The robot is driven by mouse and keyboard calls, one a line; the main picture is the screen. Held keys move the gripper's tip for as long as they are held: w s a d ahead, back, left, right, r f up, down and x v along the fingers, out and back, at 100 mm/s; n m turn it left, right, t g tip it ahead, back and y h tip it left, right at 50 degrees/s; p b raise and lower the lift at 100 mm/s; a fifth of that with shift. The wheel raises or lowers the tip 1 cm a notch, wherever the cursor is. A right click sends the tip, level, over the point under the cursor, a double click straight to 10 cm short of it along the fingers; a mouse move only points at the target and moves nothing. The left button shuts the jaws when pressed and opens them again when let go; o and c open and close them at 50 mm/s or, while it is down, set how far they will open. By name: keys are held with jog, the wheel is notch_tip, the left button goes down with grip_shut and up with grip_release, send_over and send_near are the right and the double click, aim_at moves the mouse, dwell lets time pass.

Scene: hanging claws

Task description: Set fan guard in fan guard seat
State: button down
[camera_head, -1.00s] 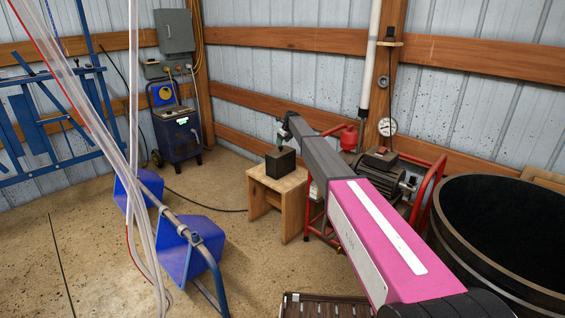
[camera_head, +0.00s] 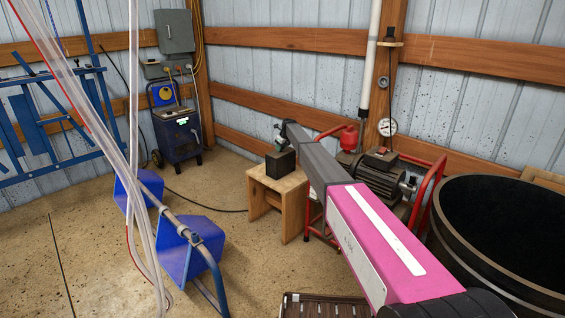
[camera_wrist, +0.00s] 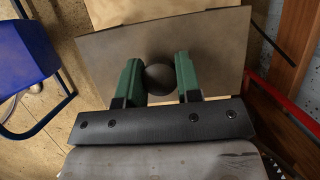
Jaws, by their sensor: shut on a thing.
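In the wrist view, my gripper (camera_wrist: 159,72) has its green fingers on both sides of a dark round knob (camera_wrist: 161,79) and is shut on it. A flat grey-tan plate (camera_wrist: 113,62) lies beyond the knob; I take the knob and plate as the fan guard, though its identity is not certain. In the head view, my gripper (camera_head: 279,137) is at the arm's far end, just above a dark box (camera_head: 280,164) on a wooden stool. The box may be the fan guard seat. I cannot tell whether the plate touches it.
The wooden stool (camera_head: 262,196) stands on the floor. A motor on a red frame (camera_head: 382,176) is right of it, near a large black tub (camera_head: 500,230). A blue-panelled stand (camera_head: 187,255) and hanging clear tubes (camera_head: 133,150) are left. Floor between stand and stool is mostly clear.

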jog(key=shift+r, duration=0.15)
jog(key=shift+r, duration=1.75)
jog(key=shift+a+r, duration=0.2)
jog(key=shift+r, duration=0.1)
jog(key=s+a+r, duration=0.1)
jog(key=a+r, duration=0.5)
jog(key=a, duration=0.5)
jog(key=shift+s+r, duration=0.15)
jog(key=shift+r, duration=0.2)
jog(key=shift+a, duration=0.1)
